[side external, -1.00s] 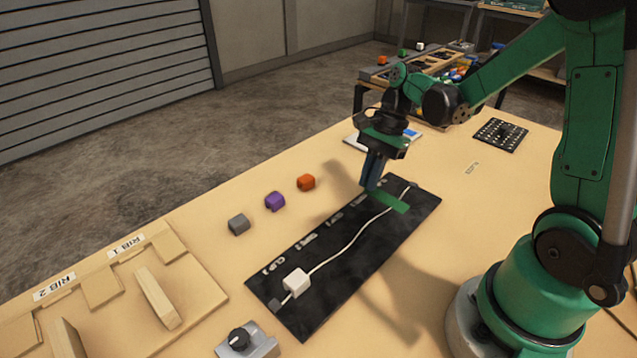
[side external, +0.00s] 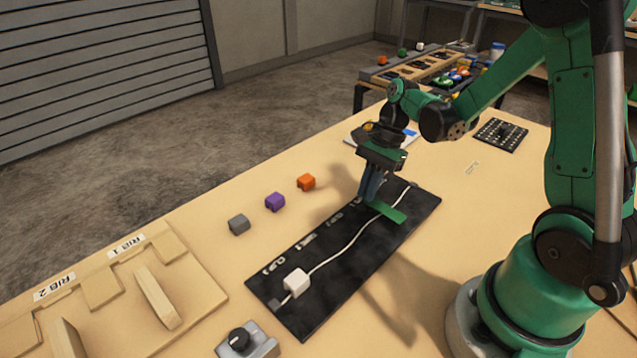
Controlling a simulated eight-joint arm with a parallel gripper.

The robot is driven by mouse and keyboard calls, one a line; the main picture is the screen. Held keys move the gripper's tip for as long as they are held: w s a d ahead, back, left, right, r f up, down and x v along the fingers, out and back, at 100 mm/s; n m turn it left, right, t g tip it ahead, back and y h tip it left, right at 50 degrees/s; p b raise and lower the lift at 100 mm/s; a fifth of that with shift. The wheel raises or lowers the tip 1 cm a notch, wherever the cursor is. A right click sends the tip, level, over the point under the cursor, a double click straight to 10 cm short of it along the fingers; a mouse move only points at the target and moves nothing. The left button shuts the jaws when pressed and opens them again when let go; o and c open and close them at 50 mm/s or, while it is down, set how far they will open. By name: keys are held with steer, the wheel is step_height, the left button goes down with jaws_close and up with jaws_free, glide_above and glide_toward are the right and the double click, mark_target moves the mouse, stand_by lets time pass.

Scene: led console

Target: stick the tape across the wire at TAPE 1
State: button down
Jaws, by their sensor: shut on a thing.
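The strip reaches out to the right from the fingers, across the line of the white wire (side external: 345,247). I cannot tell whether the strip touches the wire or hangs just above it. The wire runs along the black board (side external: 318,318), from a white clip block (side external: 296,283) at the near end to the far end. White labels are printed along the board's left side; the TAPE 1 label is not readable.
Grey (side external: 238,225), purple (side external: 275,202) and orange (side external: 306,182) blocks stand in a row left of the board. A wooden rib frame (side external: 200,285) lies at the near left, and a grey knob box (side external: 247,340) at the front.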

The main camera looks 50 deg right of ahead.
steer(key=shift+f, duration=0.75)
stand_by(0.6)
stand_by(0.5)
steer(key=c, duration=0.9)
jaws_free()
steer(key=shift+o, duration=0.2)
